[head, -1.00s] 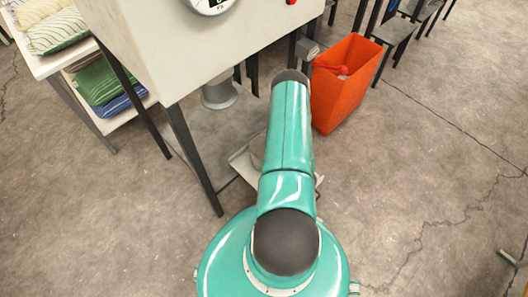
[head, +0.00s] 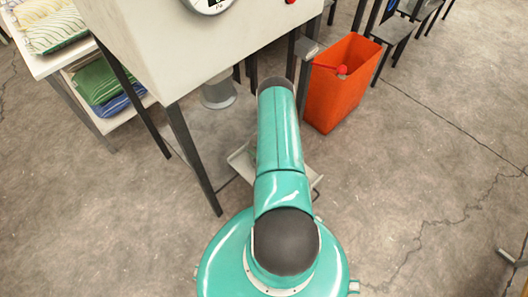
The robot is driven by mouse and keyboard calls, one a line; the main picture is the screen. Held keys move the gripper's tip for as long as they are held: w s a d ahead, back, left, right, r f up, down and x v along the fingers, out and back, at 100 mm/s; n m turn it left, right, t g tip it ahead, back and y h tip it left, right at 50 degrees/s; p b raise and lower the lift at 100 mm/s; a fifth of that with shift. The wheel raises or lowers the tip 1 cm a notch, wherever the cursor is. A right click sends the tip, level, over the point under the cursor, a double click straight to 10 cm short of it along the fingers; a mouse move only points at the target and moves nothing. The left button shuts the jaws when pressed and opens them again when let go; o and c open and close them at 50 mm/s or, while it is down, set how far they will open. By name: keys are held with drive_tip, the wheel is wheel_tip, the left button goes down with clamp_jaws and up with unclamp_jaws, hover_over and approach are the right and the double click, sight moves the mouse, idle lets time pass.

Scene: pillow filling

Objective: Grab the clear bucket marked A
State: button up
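I see no clear bucket marked A in the head view. My gripper is not in view; only my teal arm shows, reaching forward from the bottom centre, and its far end is hidden behind its own links.
A pale machine box (head: 195,50) with a dial (head: 208,4) stands on dark legs ahead. An orange bin (head: 338,100) holding a red object (head: 342,70) stands right of my arm. A shelf table (head: 60,62) with striped pillows (head: 48,26) is at upper left.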

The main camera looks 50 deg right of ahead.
clamp_jaws()
drive_tip(key=shift+s+f, duration=0.1)
drive_tip(key=shift+f, duration=0.05)
idle(1.0)
